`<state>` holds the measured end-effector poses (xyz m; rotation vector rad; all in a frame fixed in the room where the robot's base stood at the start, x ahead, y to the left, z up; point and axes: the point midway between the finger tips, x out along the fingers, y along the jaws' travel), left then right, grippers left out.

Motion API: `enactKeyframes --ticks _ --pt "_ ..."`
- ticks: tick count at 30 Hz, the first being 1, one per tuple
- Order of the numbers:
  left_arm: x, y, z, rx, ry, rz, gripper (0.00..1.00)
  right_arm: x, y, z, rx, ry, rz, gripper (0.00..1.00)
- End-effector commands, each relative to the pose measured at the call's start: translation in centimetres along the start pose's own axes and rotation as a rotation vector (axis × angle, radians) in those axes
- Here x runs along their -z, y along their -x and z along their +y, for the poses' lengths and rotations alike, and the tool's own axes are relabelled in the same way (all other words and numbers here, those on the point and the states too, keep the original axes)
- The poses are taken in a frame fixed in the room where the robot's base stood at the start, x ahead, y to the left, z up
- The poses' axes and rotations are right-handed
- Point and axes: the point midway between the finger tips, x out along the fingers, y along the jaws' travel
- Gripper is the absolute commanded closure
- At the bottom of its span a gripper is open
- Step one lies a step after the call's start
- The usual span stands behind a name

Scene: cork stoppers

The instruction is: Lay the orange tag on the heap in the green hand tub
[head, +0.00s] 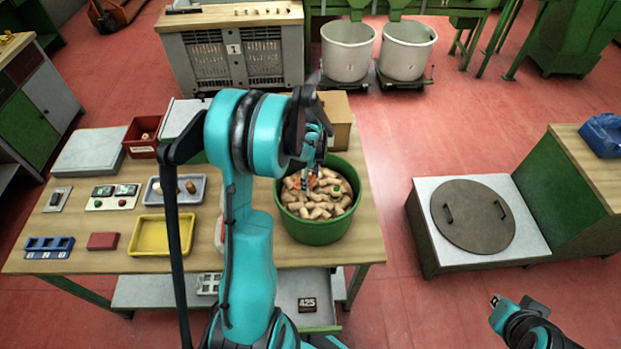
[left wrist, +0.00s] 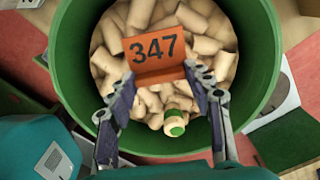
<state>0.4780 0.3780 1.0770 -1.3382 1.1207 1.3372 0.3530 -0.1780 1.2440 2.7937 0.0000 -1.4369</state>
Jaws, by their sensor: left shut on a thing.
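The green hand tub (head: 317,229) stands at the right end of the wooden table, holding a heap of cork stoppers (head: 318,205). My left gripper (head: 308,181) is over the tub, fingers pointing down. In the left wrist view my left gripper (left wrist: 165,85) is shut on the orange tag (left wrist: 155,53), marked 347, with the heap behind it. I cannot tell whether the tag touches the corks.
A yellow tray (head: 135,247), a grey tray with corks (head: 152,197), a red box (head: 142,150) and a blue rack (head: 50,253) are on the table. A cardboard box (head: 340,104) stands behind the tub.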

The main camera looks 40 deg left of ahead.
Motion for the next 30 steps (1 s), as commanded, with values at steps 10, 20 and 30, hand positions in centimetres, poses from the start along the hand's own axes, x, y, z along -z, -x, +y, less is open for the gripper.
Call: enactKeyframes --ticks 10,20,30 --pt "0.0 -0.8 0.0 0.000 0.000 0.000 0.69 -0.4 -0.6 0.0 0.000 0.000 0.000 1.00" --pt "0.0 -1.5 0.0 0.000 0.000 0.000 0.69 -0.8 -1.1 0.0 0.000 0.000 0.000 1.00" --pt "0.0 -2.1 0.0 0.000 0.000 0.000 0.69 -1.2 -1.6 0.0 0.000 0.000 0.000 1.00"
